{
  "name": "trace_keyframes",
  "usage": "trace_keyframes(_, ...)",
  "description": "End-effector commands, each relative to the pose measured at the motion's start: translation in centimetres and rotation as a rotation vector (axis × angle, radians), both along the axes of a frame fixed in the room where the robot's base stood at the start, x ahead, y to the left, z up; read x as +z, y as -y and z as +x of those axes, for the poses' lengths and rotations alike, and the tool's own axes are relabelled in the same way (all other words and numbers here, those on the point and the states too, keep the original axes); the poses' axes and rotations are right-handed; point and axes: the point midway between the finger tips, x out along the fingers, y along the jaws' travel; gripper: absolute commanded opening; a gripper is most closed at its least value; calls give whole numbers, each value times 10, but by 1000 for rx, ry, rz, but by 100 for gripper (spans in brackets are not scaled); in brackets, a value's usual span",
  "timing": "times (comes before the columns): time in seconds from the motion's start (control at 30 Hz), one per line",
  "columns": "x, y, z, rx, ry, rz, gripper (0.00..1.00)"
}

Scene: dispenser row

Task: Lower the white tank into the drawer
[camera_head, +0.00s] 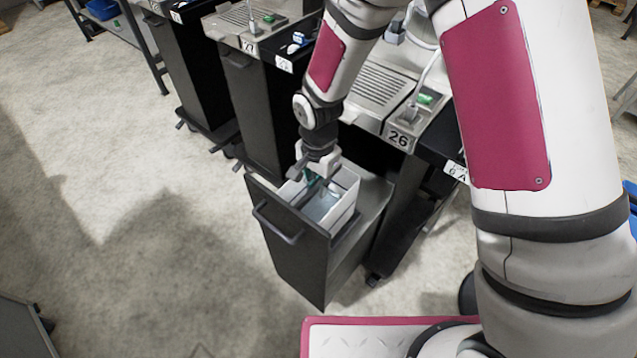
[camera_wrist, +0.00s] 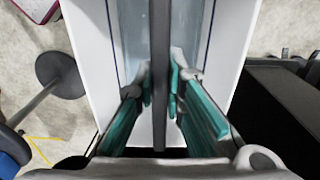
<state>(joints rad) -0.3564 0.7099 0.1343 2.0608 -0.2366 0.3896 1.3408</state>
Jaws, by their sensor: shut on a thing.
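The white tank (camera_head: 345,212) is at the open top of the pulled-out dark drawer (camera_head: 292,262). Its rim and upper walls stand above the drawer's edge, and its lower part is hidden by the drawer front. I cannot tell whether its base touches the drawer floor. My gripper (camera_head: 314,180) is over the tank, with its teal-padded fingers (camera_wrist: 161,98) shut on the tank's dark handle bar (camera_wrist: 159,50). The tank's white walls (camera_wrist: 92,60) show on both sides of the bar in the wrist view, with a pale, clear-looking interior between them.
The drawer's bar handle (camera_head: 275,222) faces the open floor (camera_head: 150,250). Dispenser 26 (camera_head: 375,90) stands behind the drawer, with dispenser 27 (camera_head: 260,85) to its left. A dark cabinet side (camera_wrist: 285,110) lies close right of the tank in the wrist view.

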Motion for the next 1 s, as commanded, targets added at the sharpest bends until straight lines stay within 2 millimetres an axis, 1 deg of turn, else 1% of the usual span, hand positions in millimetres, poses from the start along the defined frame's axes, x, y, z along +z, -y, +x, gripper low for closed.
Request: trace_keyframes(1.0,-27,-1,1,1,3,1,0)
